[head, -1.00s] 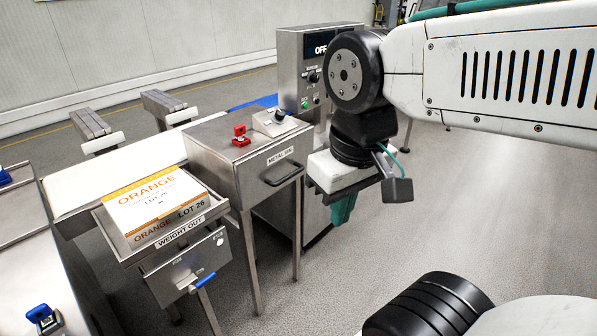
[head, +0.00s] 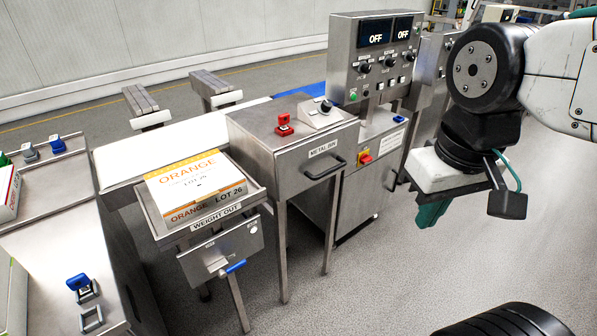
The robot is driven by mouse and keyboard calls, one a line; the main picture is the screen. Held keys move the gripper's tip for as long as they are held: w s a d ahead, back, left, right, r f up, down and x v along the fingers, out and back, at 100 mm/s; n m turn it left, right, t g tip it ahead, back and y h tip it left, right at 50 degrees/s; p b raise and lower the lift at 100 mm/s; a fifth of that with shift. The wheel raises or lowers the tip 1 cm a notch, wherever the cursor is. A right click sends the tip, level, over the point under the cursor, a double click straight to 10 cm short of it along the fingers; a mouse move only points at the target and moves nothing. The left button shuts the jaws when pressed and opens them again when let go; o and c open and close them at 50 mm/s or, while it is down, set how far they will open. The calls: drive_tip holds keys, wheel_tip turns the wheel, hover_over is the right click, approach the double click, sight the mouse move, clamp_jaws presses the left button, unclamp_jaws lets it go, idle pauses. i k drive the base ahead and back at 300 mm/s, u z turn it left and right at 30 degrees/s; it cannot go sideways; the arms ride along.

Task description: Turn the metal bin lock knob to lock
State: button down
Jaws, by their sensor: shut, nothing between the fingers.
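The metal bin (head: 309,173) is a grey steel box on legs with a "METAL BIN" label and a dark front handle. A small angled housing on its top carries a black lock knob (head: 326,106); its exact turn position is too small to tell. A red padlock-like piece (head: 284,124) stands on the bin top to the left of the knob. My gripper (head: 431,213), with green fingers, points down at the right, well apart from the bin and knob. It is shut and empty.
A control cabinet (head: 360,75) with "OFF" displays stands behind the bin. The weight-out tray (head: 206,230) holds an orange-labelled box (head: 190,182) at the left. A side bench (head: 45,230) carries small coloured pieces. Floor in front of the bin is clear.

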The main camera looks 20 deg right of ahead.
sight(326, 106)
drive_tip(key=k, duration=0.55)
drive_tip(key=z, duration=0.65)
drive_tip(key=i, duration=1.55)
drive_tip(key=u, duration=0.3)
